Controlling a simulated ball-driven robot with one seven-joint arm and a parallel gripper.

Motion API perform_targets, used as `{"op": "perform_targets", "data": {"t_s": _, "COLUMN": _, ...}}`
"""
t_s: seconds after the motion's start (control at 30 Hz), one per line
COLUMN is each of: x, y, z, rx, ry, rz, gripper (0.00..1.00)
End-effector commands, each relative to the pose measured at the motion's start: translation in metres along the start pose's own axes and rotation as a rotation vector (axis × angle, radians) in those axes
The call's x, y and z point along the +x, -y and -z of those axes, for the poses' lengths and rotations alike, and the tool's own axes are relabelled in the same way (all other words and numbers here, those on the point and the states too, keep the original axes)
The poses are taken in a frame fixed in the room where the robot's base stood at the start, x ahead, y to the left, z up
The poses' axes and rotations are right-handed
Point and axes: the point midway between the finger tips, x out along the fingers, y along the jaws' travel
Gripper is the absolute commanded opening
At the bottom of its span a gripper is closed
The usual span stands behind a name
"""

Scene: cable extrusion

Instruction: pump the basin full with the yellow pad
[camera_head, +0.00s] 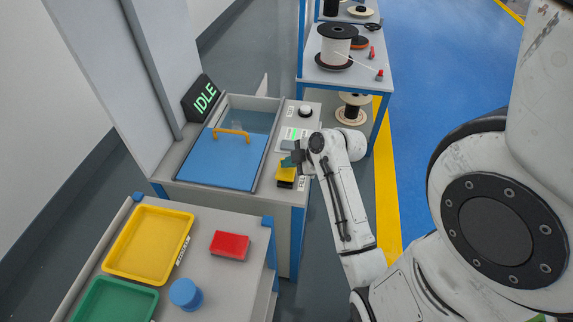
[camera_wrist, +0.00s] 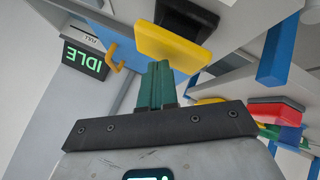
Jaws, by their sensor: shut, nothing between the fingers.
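The yellow pad (camera_head: 286,173) sits on a black base at the right front of the grey bench. It also shows in the wrist view (camera_wrist: 172,45), just past the fingertips. My gripper (camera_head: 289,161) is over the pad, with its green fingers (camera_wrist: 158,66) shut together and empty. I cannot tell whether the fingertips touch the pad. The basin (camera_head: 249,103) is set in the bench to the left. A blue lid (camera_head: 208,160) with a yellow handle (camera_head: 231,132) covers its near part. The far part is open; its fill level is unclear.
A display (camera_head: 203,98) reads IDLE in green. A panel with a green bar (camera_head: 293,134) and a white button (camera_head: 305,109) lie behind the pad. A nearer cart holds a yellow tray (camera_head: 148,242), a red block (camera_head: 230,244) and a blue cylinder (camera_head: 185,293).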

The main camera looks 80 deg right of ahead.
Motion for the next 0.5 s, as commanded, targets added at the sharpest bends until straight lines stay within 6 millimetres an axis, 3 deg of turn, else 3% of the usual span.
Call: {"op": "perform_targets", "data": {"t_s": 0.5, "x": -0.0097, "y": -0.0073, "z": 0.0075, "rx": -0.001, "ry": -0.001, "rz": -0.001, "gripper": 0.0}}
